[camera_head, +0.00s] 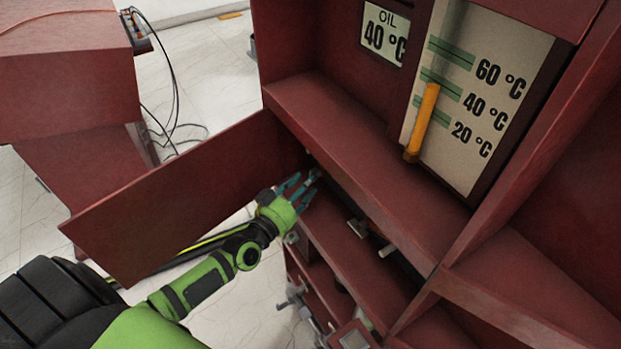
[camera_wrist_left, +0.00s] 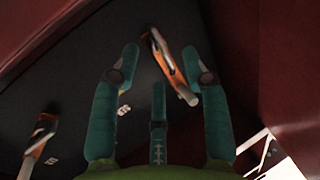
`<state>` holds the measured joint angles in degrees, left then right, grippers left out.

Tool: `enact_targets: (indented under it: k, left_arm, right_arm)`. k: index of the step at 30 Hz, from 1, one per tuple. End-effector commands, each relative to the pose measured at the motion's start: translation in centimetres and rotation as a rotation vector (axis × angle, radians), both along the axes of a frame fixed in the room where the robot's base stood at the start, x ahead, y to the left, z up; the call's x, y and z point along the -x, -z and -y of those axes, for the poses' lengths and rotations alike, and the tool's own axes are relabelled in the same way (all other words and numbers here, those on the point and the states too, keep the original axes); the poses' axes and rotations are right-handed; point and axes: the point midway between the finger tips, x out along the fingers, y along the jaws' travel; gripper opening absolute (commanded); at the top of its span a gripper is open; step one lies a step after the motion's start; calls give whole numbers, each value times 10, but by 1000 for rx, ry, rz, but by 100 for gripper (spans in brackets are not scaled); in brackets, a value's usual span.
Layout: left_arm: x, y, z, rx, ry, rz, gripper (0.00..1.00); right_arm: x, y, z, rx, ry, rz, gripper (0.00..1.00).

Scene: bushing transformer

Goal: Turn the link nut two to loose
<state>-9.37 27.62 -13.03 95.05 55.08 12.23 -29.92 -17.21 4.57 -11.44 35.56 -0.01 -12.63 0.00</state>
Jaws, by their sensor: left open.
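My left gripper (camera_head: 301,188) reaches from the left into the red cabinet's open compartment (camera_head: 345,225). In the left wrist view its teal fingers (camera_wrist_left: 160,90) are spread open and hold nothing. An orange link with a silver rod-like part (camera_wrist_left: 172,66) stands on a dark panel, just beyond and between the upper fingertips. No contact shows. A second similar orange link (camera_wrist_left: 38,145) is at the lower left of that view. Small white labels beside them are too blurred to read, so I cannot tell which is link nut two. My right gripper is out of view.
An open red door flap (camera_head: 190,200) stands left of my left arm. A red ledge (camera_head: 370,150) overhangs the compartment, below a gauge panel (camera_head: 470,95) with an orange pointer. Valves (camera_head: 295,295) sit below.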

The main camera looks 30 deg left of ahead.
Motion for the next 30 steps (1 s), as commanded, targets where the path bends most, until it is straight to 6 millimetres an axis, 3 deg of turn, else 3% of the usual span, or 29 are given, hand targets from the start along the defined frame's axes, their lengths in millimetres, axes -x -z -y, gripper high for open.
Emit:
enact_targets:
  k: [6, 17, 20, 21, 30]
  left_arm:
    - [-25, 0, 4, 0, 0, 2, 46]
    - [-30, 0, 5, 0, 1, 0, 46]
    - [-30, 0, 5, 0, 1, 0, 6]
    - [-30, 0, 5, 0, 0, 0, 0]
    - [-31, -6, 4, 22, -2, -8, 0]
  right_arm:
    - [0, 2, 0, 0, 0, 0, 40]
    - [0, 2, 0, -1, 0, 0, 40]
    - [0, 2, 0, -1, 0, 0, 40]
    - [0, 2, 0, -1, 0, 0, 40]
    - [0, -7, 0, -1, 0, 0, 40]
